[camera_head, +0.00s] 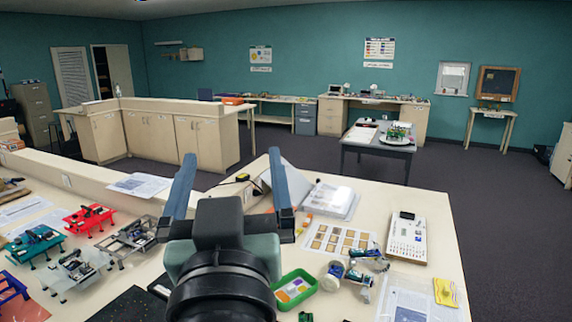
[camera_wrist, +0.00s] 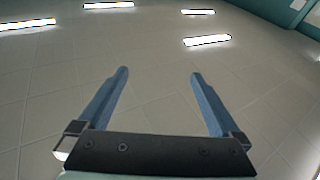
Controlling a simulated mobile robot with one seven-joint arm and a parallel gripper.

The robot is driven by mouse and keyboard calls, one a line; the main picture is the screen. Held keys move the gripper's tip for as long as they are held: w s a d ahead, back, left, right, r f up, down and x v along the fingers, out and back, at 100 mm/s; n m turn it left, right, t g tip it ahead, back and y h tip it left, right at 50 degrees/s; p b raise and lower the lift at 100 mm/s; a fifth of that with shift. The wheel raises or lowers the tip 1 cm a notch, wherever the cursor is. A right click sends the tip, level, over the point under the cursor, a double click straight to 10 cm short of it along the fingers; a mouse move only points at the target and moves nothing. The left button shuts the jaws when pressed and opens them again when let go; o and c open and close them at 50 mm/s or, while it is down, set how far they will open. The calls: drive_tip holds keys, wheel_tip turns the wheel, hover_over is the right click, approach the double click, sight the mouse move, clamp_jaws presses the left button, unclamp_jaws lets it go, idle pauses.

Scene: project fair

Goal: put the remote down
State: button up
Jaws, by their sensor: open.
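My gripper (camera_head: 231,155) is open, its two blue fingers raised and spread above the near table (camera_head: 440,225) in the head view. In the wrist view my gripper (camera_wrist: 160,73) is also open, with nothing between its fingers. I cannot pick out a remote for certain in either view. A white panel with a black block at its top (camera_head: 407,238) lies on the table to the right of my gripper; I cannot tell what it is. A small black and yellow item (camera_head: 242,177) shows on the table behind the fingers.
A green tray (camera_head: 295,289), a sheet of brown squares (camera_head: 338,241) and a yellow packet (camera_head: 445,292) lie at right. Several small model frames, one red (camera_head: 89,219), stand at left. A dark table (camera_head: 377,147) stands beyond. The wrist view shows a ceiling with lights (camera_wrist: 208,41).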

drive_tip(key=s+d+r+m+t+h, duration=0.1)
drive_tip(key=s+d+r+t, duration=0.2)
drive_tip(key=r, duration=0.4)
drive_tip(key=s+d+r+m+t+h, duration=0.1)
drive_tip(key=s+d+r+t+h, duration=0.1)
drive_tip(key=s+r, duration=0.4)
drive_tip(key=shift+d+r+t, duration=0.6)
drive_tip(key=shift+d+t, duration=0.1)
drive_tip(key=shift+d, duration=0.15)
drive_tip(key=shift+s, duration=0.1)
